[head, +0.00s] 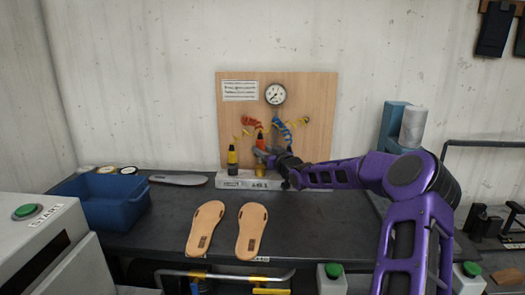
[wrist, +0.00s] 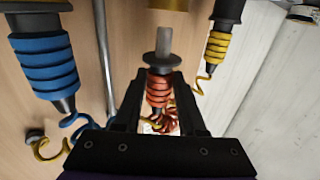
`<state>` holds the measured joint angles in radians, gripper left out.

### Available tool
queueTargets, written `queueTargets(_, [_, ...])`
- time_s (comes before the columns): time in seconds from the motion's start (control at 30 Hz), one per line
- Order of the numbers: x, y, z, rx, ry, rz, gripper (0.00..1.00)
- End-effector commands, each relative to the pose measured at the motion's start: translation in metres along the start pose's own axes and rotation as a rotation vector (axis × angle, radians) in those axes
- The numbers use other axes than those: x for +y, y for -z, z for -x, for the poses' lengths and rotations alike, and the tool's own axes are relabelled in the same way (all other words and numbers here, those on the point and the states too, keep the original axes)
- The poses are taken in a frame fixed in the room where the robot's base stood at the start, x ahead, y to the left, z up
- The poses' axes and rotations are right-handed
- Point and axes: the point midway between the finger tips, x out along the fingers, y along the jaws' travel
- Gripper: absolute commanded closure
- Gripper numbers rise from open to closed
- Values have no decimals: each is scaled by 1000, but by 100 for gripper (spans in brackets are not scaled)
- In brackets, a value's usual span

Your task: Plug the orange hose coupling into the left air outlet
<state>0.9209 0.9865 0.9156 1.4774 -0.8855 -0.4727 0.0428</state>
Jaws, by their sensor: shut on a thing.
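The orange hose coupling (wrist: 158,90) is between the jaws of my gripper (wrist: 160,105) in the wrist view. Its bare grey nozzle points at a brass-coloured outlet (wrist: 168,4), with a gap between them. In the head view my gripper (head: 268,155) is in front of the wooden board, and the orange coupling (head: 260,140) stands upright above the brass outlet (head: 261,170). A yellow coupling (head: 232,157) stands on a dark fitting at the left of the grey outlet block (head: 230,182).
A blue coupling (wrist: 45,65) is beside the orange one in the wrist view; the yellow coupling (wrist: 217,45) is on its other side. Coiled hoses (head: 280,130) hang behind my gripper. Two sandal soles (head: 205,228) and a blue bin (head: 105,203) are on the dark bench.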

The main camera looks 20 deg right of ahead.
Motion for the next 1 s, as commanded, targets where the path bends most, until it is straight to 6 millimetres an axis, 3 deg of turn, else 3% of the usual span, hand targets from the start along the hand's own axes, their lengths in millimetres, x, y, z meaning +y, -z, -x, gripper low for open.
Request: queueTargets(1.0, [0,-15,0,0,1,-1,100])
